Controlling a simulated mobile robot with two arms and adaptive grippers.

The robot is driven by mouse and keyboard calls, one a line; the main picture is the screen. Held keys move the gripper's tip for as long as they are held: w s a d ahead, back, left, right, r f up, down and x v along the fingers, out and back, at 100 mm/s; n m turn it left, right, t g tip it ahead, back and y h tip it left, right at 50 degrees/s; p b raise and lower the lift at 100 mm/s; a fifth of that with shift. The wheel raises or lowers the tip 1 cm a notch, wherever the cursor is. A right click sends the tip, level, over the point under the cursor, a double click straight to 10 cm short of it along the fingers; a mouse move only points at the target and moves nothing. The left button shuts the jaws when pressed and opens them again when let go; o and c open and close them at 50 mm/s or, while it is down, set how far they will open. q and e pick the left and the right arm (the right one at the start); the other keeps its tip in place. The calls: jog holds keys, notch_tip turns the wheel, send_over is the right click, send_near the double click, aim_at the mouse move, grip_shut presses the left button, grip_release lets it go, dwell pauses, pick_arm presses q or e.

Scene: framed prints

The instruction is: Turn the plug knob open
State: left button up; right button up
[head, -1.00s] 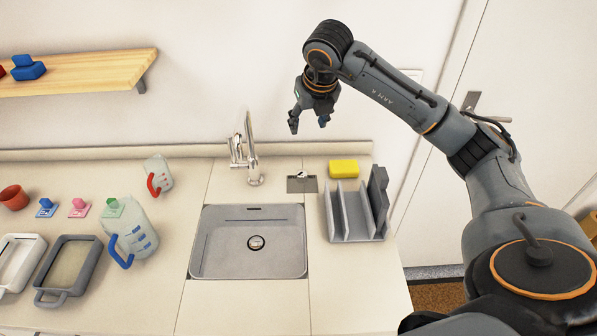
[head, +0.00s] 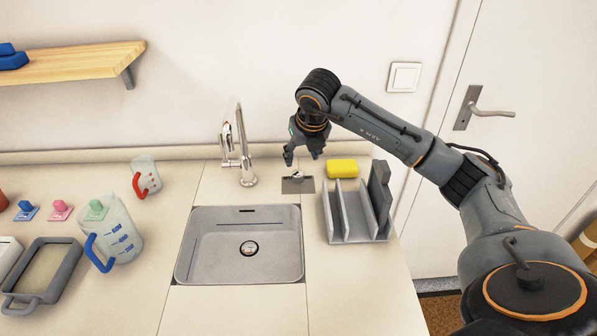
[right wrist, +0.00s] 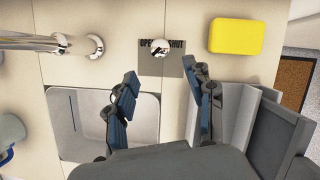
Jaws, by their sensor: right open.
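The plug knob (head: 299,175) is a small shiny metal knob on a square grey plate (head: 291,187) behind the sink's right corner. In the right wrist view the knob (right wrist: 160,49) sits between the plate's words OPEN on the left and SHUT on the right. Which word it points at I cannot tell. My right gripper (head: 303,157) is open and empty, above the knob and apart from it. In the right wrist view its two fingers (right wrist: 160,74) point toward the knob, one to each side. My left gripper is not in view.
The sink (head: 190,262) and the tall chrome tap (head: 242,150) are left of the knob. A yellow sponge (head: 342,169) and a grey rack (head: 356,228) stand close on its right. A jug (head: 119,235) and other items lie at the left.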

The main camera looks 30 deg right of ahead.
aim_at(298, 173)
jog(key=p+x, duration=0.1)
jog(key=x, duration=0.8)
jog(key=shift+f, duration=0.1)
grip_shut()
